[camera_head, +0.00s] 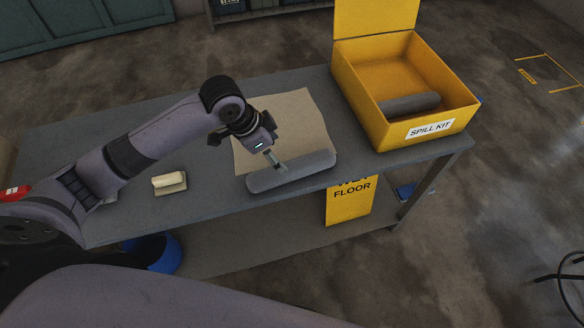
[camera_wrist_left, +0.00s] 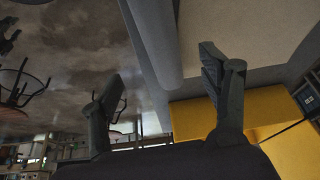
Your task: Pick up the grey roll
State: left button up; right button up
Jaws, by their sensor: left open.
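A long grey roll (camera_head: 292,172) lies along the front edge of the table, partly over a beige sheet (camera_head: 300,115). My left gripper (camera_head: 277,160) is open above the roll, its fingertips close to the roll's back side. I cannot tell in the head view whether they touch it. In the left wrist view the roll (camera_wrist_left: 166,45) appears beyond and between the two spread fingers of my left gripper (camera_wrist_left: 160,85), with nothing held. A second grey roll (camera_head: 410,104) lies inside the open yellow spill kit box (camera_head: 368,105). My right gripper is not seen.
The grey table (camera_head: 150,125) carries a small block with a cream top (camera_head: 169,182) at left. A yellow floor sign (camera_head: 350,205) stands below the front edge. The box takes up the table's right end. The table's back left is clear.

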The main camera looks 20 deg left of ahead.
aim_at(290, 166)
pick_arm(q)
jog(key=x, duration=0.6)
jog(key=shift+w+d+f+p, duration=0.15)
jog(key=shift+d+f+p, duration=0.1)
jog(key=shift+p, duration=0.1)
jog(key=shift+w+d+f, duration=0.15)
jog(key=shift+w+f, duration=0.05)
jog(key=shift+f, duration=0.25)
jog(key=shift+p+x, duration=0.6)
jog(key=shift+x, duration=1.6)
jog(key=shift+c, duration=0.6)
jog(key=shift+w, duration=0.1)
jog(key=c, duration=1.2)
